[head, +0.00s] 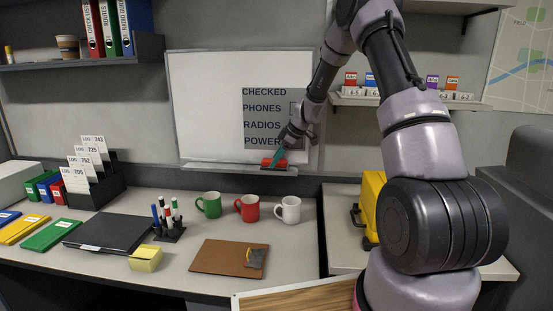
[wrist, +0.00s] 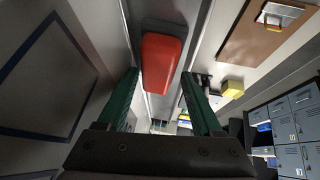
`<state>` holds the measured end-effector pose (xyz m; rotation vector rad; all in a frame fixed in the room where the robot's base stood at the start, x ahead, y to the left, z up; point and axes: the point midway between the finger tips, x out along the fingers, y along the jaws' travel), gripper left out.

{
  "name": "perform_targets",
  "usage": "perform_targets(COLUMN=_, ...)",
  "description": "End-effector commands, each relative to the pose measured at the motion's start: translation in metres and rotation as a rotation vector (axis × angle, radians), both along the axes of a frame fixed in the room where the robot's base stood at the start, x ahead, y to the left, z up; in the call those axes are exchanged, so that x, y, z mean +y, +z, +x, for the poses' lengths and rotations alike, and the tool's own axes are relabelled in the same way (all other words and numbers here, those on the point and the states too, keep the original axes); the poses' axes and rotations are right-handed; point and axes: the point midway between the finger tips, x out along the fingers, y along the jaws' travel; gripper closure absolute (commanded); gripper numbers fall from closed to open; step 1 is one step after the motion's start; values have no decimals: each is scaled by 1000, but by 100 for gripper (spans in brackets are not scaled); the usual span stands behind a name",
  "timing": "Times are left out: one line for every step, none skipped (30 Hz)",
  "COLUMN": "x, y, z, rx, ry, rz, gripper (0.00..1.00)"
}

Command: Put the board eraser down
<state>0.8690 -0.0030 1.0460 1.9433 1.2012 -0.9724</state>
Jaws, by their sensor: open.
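The board eraser (head: 267,161), red with a dark part, lies on the narrow ledge (head: 215,168) under the whiteboard (head: 210,110). In the wrist view the eraser (wrist: 162,60) is seen lengthwise on the grey ledge. My gripper (head: 279,157) is at the ledge, right at the eraser. In the wrist view its green fingers (wrist: 159,76) are spread, one on each side of the eraser's near end, with a visible gap on both sides. The gripper's fingertips partly cover the eraser in the head view.
Below the ledge, the desk holds green, red (head: 247,208) and white mugs, a pen holder (head: 168,222) and a brown clipboard (head: 228,258). A yellow case (head: 369,205) stands right. A shelf (head: 400,101) with small labelled boxes is behind my arm.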

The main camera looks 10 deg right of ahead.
Motion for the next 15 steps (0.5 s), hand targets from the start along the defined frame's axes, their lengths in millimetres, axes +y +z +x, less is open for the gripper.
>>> perform_targets(x=0, y=-1, z=1, rx=-3, ry=-1, rz=-1, gripper=21)
perform_targets(x=0, y=-3, z=1, rx=-2, ry=-2, rz=-2, gripper=21)
perform_targets(x=-3, y=1, z=1, rx=-5, ry=-3, rz=-2, gripper=21)
perform_targets(x=-5, y=6, z=-1, rx=-5, ry=-3, rz=-1, gripper=21)
perform_targets(x=-8, y=10, z=-2, rx=-5, ry=-3, rz=-2, gripper=21)
perform_targets(x=-11, y=17, z=-5, rx=-6, ry=-4, rz=-2, gripper=21)
perform_targets(x=-15, y=22, z=-6, rx=-7, ry=-5, rz=-2, gripper=21)
perform_targets(x=-19, y=27, z=-8, rx=-7, ry=-5, rz=-2, gripper=21)
perform_targets(x=-24, y=34, z=-10, rx=-7, ry=-5, rz=-2, gripper=21)
perform_targets(x=-27, y=39, z=-12, rx=-7, ry=-5, rz=-2, gripper=21)
perform_targets(x=-31, y=44, z=-14, rx=-6, ry=-5, rz=-2, gripper=21)
perform_targets(x=-33, y=51, z=-17, rx=-6, ry=-4, rz=-2, gripper=21)
perform_targets(x=-36, y=56, z=-19, rx=-6, ry=-4, rz=-2, gripper=21)
perform_targets(x=-38, y=61, z=-21, rx=-6, ry=-4, rz=-2, gripper=21)
perform_targets(x=-41, y=66, z=-23, rx=-4, ry=-4, rz=-2, gripper=21)
